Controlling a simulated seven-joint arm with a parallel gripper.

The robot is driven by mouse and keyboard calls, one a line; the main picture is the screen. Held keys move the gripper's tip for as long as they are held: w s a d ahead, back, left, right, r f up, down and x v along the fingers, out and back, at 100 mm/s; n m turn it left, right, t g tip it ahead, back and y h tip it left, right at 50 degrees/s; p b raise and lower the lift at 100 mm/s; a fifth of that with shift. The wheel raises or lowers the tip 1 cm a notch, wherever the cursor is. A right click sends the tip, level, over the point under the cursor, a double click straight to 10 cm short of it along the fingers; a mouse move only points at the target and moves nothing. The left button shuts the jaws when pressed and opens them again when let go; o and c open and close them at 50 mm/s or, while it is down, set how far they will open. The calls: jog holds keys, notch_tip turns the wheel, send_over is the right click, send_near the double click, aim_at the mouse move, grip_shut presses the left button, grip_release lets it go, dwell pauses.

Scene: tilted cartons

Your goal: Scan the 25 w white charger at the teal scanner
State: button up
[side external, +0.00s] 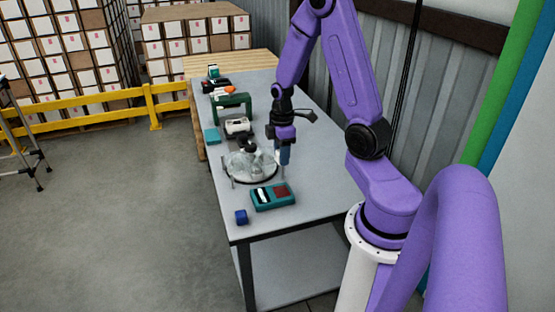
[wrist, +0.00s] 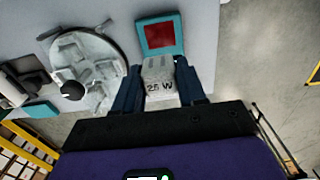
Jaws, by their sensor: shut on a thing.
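My gripper (side external: 284,158) is shut on the white charger, with its blue fingers on either side. In the wrist view the charger (wrist: 160,88) shows "25 W" on its face between the fingers (wrist: 158,92). In the side view the charger is mostly hidden by the fingers. The teal scanner (side external: 259,204) lies on the table, with a dark red window on its right part. In the wrist view the scanner (wrist: 179,50) shows just beyond the charger, its red window facing the camera. In the side view my gripper is above the table, behind the scanner; contact is not visible.
A round clear dish (side external: 236,176) with pale items and a dark knob stands left of my gripper. A small blue block (side external: 241,217) sits near the table's front left corner. A green frame (side external: 233,101) and a teal block (side external: 212,136) are farther back. The table's right front is clear.

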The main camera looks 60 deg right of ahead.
jog(key=shift+f, duration=4.35)
jog(key=shift+r, duration=3)
